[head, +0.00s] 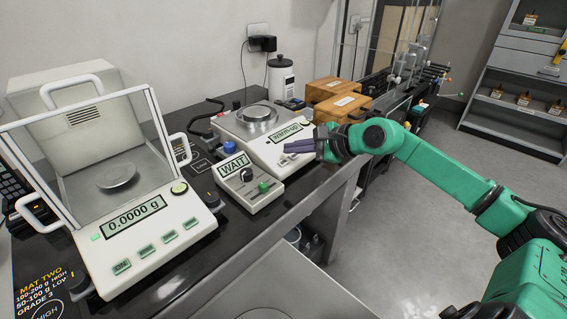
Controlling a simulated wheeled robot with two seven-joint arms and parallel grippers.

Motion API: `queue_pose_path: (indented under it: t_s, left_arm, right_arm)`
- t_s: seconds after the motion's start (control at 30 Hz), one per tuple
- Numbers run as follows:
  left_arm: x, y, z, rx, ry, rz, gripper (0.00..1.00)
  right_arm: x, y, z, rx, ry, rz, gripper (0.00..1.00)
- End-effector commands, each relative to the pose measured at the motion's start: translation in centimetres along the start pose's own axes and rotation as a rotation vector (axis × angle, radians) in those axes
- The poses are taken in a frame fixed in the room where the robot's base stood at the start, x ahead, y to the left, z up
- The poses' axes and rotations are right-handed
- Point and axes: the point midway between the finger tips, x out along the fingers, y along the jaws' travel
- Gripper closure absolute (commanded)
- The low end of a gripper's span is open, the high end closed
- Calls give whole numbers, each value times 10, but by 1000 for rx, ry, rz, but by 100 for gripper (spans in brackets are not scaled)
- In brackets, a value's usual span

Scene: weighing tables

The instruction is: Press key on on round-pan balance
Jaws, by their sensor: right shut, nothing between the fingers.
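A white balance with a glass draft shield (84,240) stands at the left. Its round pan (117,176) is empty, its display reads 0.0000 g, and a row of green keys runs along its front, the leftmost key (122,267) marked ON. A second white balance (275,152) stands further back with a round metal pan (258,114) and a display that seems to read WARM-UP. My right gripper (288,146) is shut and empty. Its fingers point left over this second balance's front edge and hide part of it; I cannot tell whether they touch. My left gripper is out of view.
Wooden boxes (335,101) and a white container (281,77) stand behind. Labelled black mats lie on the dark bench (192,263). Open floor lies at the right.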

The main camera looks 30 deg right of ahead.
Motion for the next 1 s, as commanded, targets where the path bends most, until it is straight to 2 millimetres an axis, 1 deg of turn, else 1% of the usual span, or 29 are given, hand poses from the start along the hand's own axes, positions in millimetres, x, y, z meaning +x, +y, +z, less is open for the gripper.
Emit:
queue_pose_path:
  t_s: [0.2,0.33,1.0]
  left_arm:
    - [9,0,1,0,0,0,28]
    - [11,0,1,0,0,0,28]
    - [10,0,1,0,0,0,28]
  right_arm:
    - [-14,-9,10,-2,1,1,100]
    - [-20,-14,15,-2,1,2,100]
    - [-21,-15,16,-1,0,1,100]
